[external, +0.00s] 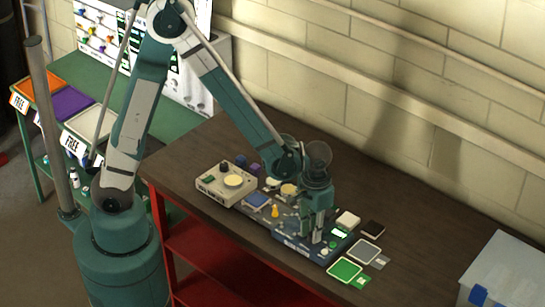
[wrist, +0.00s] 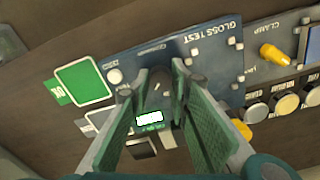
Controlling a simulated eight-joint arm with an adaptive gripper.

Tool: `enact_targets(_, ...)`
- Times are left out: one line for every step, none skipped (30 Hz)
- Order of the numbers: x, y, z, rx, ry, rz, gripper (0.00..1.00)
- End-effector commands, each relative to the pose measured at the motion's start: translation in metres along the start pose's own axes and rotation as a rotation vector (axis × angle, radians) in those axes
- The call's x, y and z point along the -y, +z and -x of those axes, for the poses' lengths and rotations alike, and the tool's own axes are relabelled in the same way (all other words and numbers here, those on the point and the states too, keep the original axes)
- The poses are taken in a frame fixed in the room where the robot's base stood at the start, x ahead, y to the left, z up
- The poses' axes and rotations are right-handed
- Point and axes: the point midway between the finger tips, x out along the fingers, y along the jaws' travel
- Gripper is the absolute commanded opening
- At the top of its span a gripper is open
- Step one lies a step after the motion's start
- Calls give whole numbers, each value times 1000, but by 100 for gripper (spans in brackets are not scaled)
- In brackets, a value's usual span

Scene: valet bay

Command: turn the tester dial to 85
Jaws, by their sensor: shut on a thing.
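The gloss tester is a dark blue panel marked GLOSS TEST (wrist: 215,60) on the brown bench; it also shows in the external view (external: 290,243). My gripper (external: 312,238) points down over it. In the wrist view my gripper (wrist: 165,82) has its green-padded fingertips closed around a small dark dial on the panel. The fingers hide most of the dial, and I cannot read its pointer or scale. A small lit display (wrist: 149,117) shows between the fingers; its digits are too small to read.
A green square pad marked OK (wrist: 82,82) lies beside the tester. A yellow clamp handle (wrist: 272,53) and several round knobs (wrist: 257,112) are on the other side. A beige device (external: 222,184) stands left on the bench. A pale bin (external: 508,270) stands at the right.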

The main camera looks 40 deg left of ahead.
Motion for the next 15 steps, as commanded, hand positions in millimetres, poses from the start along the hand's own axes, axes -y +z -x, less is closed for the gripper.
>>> enact_targets(0,0,-3,0,0,-30,7)
enact_targets(0,0,-3,0,0,-48,7)
enact_targets(0,0,-3,0,-1,-71,7)
enact_targets(0,0,-2,0,-1,-85,7)
enact_targets(1,1,-2,0,-1,-98,7)
enact_targets(1,1,-2,0,-1,-110,7)
enact_targets(1,1,-2,0,-1,-118,7)
enact_targets(1,0,-1,0,-1,-124,7)
enact_targets(1,0,-1,0,-1,-128,7)
enact_targets(1,0,-1,0,-1,-130,7)
enact_targets(1,0,-1,0,-1,-130,7)
enact_targets(1,1,0,0,-1,-130,7)
enact_targets(1,1,0,0,-1,-130,7)
enact_targets(1,1,0,0,-1,-130,7)
enact_targets(1,1,0,0,-1,-129,7)
